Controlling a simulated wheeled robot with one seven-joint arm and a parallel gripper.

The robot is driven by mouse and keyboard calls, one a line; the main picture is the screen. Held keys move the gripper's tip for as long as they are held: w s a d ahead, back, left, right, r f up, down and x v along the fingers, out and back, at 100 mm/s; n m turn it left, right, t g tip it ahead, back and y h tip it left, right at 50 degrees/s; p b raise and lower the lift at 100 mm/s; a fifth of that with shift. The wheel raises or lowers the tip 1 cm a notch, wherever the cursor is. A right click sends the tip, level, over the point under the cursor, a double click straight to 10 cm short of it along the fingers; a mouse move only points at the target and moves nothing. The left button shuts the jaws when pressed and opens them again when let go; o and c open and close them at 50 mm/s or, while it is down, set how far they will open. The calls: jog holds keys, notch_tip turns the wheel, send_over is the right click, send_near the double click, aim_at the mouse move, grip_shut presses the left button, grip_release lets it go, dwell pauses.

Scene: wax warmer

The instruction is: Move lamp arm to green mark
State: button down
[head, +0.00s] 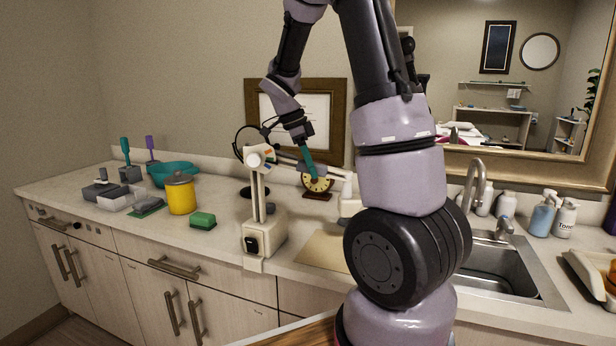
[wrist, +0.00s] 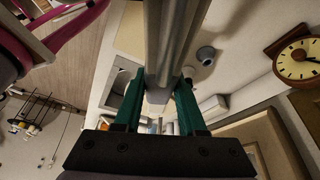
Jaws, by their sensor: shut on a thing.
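The cream lamp stands on the counter in the head view, with a block base (head: 262,240) and upright posts (head: 256,195). At its top is a round white joint (head: 254,159) with small coloured patches beside it, green among them; the exact alignment is too small to tell. The lamp arm (head: 335,170) runs from this joint to the right, sloping slightly down. My gripper (head: 312,174) reaches down to it with teal fingers. In the wrist view, the fingers stand on both sides of the grey lamp arm (wrist: 172,45), shut on it. The arm's far end is partly hidden.
A yellow canister (head: 181,195) and green sponge (head: 203,221) lie left of the lamp. The sink (head: 495,270) is at right.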

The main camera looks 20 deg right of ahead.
aim_at(292, 158)
jog(key=shift+d+r+g+h, duration=0.15)
jog(key=shift+r+g+h, duration=0.15)
jog(key=shift+r+h, duration=0.85)
jog(key=shift+r+y, duration=0.2)
jog(key=shift+y, duration=0.05)
jog(key=shift+c, duration=2.4)
grip_release()
jog(key=v, duration=1)
jog(key=shift+a+r, duration=0.2)
jog(key=shift+r, duration=0.1)
